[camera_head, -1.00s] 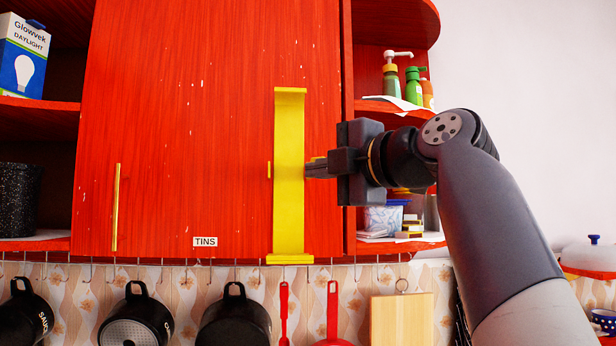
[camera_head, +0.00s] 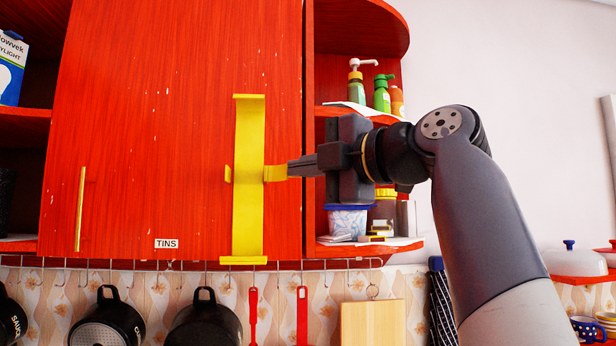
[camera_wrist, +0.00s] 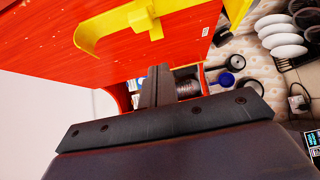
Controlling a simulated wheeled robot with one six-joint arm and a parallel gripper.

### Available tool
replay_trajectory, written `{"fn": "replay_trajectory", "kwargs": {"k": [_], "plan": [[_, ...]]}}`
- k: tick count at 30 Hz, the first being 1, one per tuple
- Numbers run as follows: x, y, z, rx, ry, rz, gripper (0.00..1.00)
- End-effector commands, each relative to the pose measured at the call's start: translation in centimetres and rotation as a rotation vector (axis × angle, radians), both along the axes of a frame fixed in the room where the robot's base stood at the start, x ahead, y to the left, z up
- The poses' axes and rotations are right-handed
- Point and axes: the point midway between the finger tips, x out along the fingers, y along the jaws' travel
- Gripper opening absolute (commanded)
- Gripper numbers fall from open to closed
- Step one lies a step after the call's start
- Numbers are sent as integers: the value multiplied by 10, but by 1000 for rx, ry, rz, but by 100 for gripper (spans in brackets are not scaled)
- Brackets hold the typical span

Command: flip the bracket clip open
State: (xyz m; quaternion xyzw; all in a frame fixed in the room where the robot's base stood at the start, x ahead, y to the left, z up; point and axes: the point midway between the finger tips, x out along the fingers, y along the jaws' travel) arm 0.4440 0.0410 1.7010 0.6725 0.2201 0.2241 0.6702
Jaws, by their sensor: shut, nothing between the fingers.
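A tall yellow bracket (camera_head: 249,215) stands upright on the red cabinet door, with a lip at top and bottom. A small yellow clip (camera_head: 275,173) sticks out from its right edge at mid-height, and a smaller yellow tab (camera_head: 228,174) shows at its left edge. My gripper (camera_head: 291,168) is shut and empty, its tips right of the bracket and touching or very near the clip's outer end. In the wrist view the clip (camera_wrist: 146,22) stands out from the bracket (camera_wrist: 98,27), just beyond my fingertips (camera_wrist: 153,70). The exact contact is unclear.
The red cabinet door (camera_head: 150,110) carries a brass handle (camera_head: 80,208) and a TINS label (camera_head: 166,243). Open shelves with bottles (camera_head: 382,93) and a jar (camera_head: 347,221) lie behind my gripper. Pans (camera_head: 205,322) hang from a rail below. The wall at right is bare.

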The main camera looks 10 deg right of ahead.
Motion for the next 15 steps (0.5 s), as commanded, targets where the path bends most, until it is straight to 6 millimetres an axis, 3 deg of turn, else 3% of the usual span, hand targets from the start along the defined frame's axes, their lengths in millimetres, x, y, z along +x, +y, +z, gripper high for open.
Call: {"fn": "replay_trajectory", "kwargs": {"k": [15], "plan": [[23, -80, 0, 1, 4, -5, 0]]}}
